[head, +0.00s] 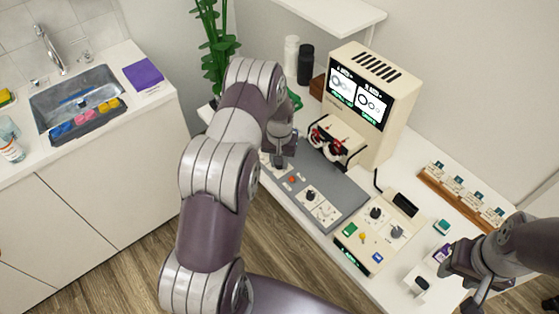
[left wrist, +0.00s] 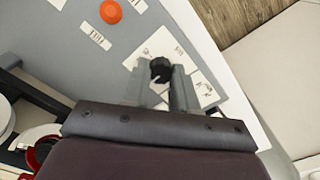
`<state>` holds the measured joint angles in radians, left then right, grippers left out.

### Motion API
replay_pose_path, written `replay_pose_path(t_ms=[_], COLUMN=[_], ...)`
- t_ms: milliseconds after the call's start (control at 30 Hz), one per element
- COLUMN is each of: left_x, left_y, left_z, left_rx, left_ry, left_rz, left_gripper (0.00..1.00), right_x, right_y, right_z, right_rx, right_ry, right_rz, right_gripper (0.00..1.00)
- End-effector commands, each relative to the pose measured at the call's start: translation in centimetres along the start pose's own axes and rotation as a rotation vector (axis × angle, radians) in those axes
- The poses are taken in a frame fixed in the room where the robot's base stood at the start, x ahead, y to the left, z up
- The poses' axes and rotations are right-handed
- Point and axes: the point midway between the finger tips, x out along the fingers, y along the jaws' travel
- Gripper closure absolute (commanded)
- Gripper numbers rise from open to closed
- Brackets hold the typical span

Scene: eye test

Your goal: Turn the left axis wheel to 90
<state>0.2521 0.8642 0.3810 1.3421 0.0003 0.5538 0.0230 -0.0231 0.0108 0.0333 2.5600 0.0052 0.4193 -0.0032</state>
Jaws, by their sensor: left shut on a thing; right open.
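The left axis wheel, a small black knob (left wrist: 160,68) on a white scale card, shows in the left wrist view between the fingers of my left gripper (left wrist: 156,88). The gripper is shut on it. I cannot read the wheel's angle. In the head view my left gripper (head: 279,158) is at the far left end of the grey panel (head: 345,190) and hides that wheel. A second black knob (head: 311,195) with its own card sits nearer on the panel.
An orange button (head: 292,180) lies between the knobs. A cream control box (head: 378,232) and wooden card rack (head: 459,196) are to the right.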

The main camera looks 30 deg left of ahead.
Motion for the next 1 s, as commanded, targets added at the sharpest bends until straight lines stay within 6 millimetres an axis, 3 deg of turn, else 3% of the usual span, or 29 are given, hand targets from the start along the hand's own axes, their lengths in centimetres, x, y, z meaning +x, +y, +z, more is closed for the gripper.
replay_pose_path(t_ms=[700, 733, 800, 1000], left_x=[-0.08, -0.08, -0.07, -0.04], left_y=[-0.02, -0.02, -0.02, -0.02], left_z=[0.06, 0.06, 0.05, 0.03], left_rx=[0.067, 0.067, 0.067, 0.067], left_ry=[-0.003, -0.003, -0.002, -0.001], left_rz=[0.000, 0.000, 0.000, 0.000], left_gripper=[1.00, 0.63, 0.47, 0.47], right_x=[0.17, 0.17, 0.17, 0.20], right_y=[0.00, 0.00, 0.00, 0.00], right_z=[0.02, 0.02, 0.02, 0.03], right_rx=[0.000, 0.000, 0.000, 0.000], right_ry=[0.000, 0.000, 0.000, 0.000], right_rz=[0.000, 0.000, 0.000, 0.000], right_gripper=[0.57, 0.57, 0.57, 0.57])
